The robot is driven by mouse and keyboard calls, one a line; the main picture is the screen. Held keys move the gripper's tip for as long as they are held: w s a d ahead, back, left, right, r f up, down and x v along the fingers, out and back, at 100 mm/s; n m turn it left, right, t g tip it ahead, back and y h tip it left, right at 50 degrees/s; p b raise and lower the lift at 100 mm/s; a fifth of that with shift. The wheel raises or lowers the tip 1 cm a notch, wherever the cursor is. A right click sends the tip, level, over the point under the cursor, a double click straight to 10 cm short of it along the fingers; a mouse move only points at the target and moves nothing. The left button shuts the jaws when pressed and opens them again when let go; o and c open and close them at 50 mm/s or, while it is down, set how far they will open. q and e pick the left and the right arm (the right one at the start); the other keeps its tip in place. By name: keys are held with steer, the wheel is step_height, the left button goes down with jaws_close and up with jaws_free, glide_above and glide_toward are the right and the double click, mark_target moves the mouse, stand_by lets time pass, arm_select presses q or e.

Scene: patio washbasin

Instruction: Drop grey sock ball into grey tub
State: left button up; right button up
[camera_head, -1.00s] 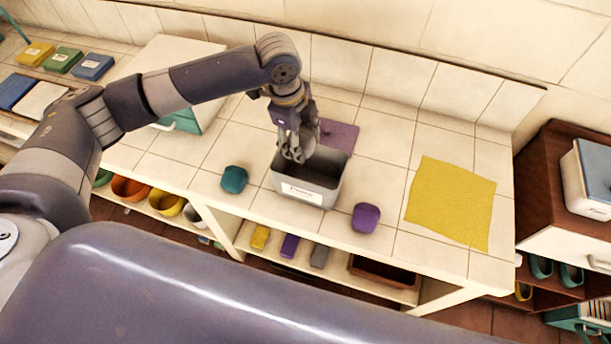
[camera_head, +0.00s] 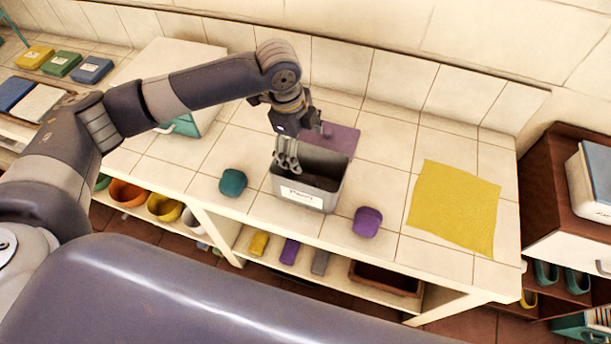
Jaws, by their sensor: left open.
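The grey tub (camera_head: 311,199) stands upright on the tiled counter, with a white label on its front. My left gripper (camera_head: 288,166) is open over the tub's left part, its fingertips pointing down at about rim height. I see nothing between its fingers. I cannot make out a grey sock ball on the counter; the tub's inside is dark and partly hidden by the fingers and front wall, so its contents are unclear. My right gripper is not in view.
A teal ball (camera_head: 233,182) lies left of the tub and a purple one (camera_head: 367,221) to its right. A purple cloth (camera_head: 341,138) lies behind the tub, a yellow cloth (camera_head: 455,206) farther right. The shelf below holds yellow, purple and grey (camera_head: 320,262) pieces.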

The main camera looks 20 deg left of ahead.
arm_select(q)
step_height(320, 180, up, 12)
steer(key=s+a, duration=0.1)
steer(key=shift+s+a, duration=0.2)
steer(key=shift+f, duration=0.1)
stand_by(0.3)
